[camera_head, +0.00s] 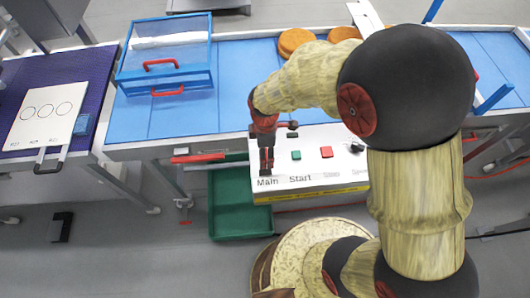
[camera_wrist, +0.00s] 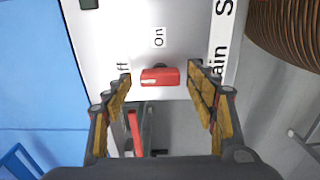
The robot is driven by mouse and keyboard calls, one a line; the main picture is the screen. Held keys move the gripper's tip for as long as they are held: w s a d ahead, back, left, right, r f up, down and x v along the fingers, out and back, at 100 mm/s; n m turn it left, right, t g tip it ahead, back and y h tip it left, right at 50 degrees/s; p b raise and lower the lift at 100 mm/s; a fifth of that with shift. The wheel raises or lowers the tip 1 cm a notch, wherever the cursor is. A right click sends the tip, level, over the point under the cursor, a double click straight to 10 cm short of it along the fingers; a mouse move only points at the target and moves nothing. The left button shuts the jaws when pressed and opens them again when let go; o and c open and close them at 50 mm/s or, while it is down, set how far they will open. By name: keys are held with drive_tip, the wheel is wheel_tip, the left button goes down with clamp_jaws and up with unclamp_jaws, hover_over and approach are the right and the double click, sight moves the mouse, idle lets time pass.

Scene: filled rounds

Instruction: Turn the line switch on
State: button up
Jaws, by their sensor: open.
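The line switch is a red handle (camera_wrist: 160,76) on a white control panel (camera_wrist: 105,35), above the word "Main", partly cut off in the wrist view. The handle lies crosswise in that view, roughly in line with the partly hidden "Off" label (camera_wrist: 124,68) to its left. The "On" label (camera_wrist: 158,37) is above it. My gripper (camera_wrist: 159,80) is open, with one finger on each side of the handle and gaps on both sides. In the head view my gripper (camera_head: 266,160) points down at the panel's left end and hides the switch.
The panel (camera_head: 345,172) also carries a green button (camera_head: 296,155), a red button (camera_head: 326,152) and a black knob (camera_head: 356,147). A green bin (camera_head: 235,218) is below left. Behind are a blue conveyor (camera_head: 235,75) and a clear blue-framed cover (camera_head: 165,60).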

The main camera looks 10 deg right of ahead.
drive_tip(key=shift+f, duration=0.25)
drive_tip(key=shift+c, duration=0.7)
drive_tip(key=c, duration=1)
